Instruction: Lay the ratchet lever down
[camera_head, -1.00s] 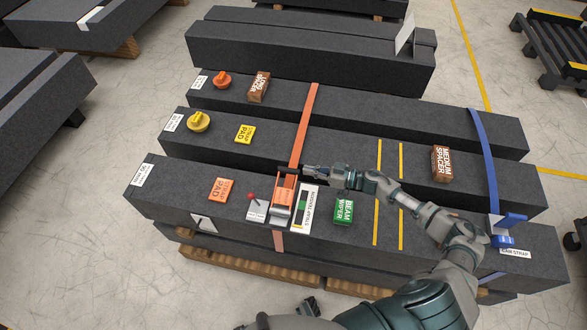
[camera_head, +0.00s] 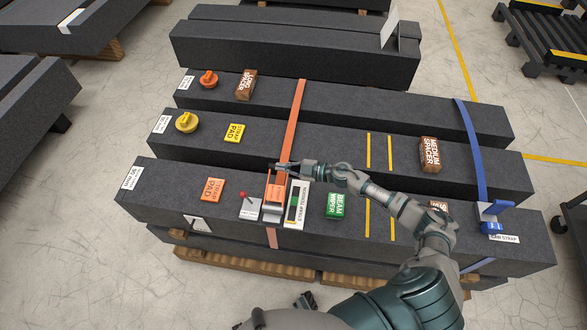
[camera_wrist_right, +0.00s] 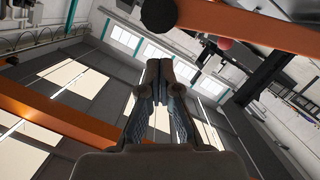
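The ratchet (camera_head: 272,208) sits on the front granite beam, on the orange strap (camera_head: 294,121). Its orange lever (camera_head: 276,191) stands raised, with a dark bar at its top. My right gripper (camera_head: 287,167) is at the lever's top end, reaching in from the right; I cannot tell whether it touches. In the right wrist view its fingers (camera_wrist_right: 160,78) are together with nothing seen between them. Orange bars, apparently the lever's, cross beside them. Dark fingers, apparently my left gripper (camera_head: 305,300), show low in the head view, away from the beams; their opening is unclear.
A grey plate with a red-knobbed lever (camera_head: 250,206) is left of the ratchet, and a white labelled gauge (camera_head: 297,205) right of it. A green beam wiper (camera_head: 335,205) lies farther right. A blue cam strap (camera_head: 471,140) crosses the beams at the right.

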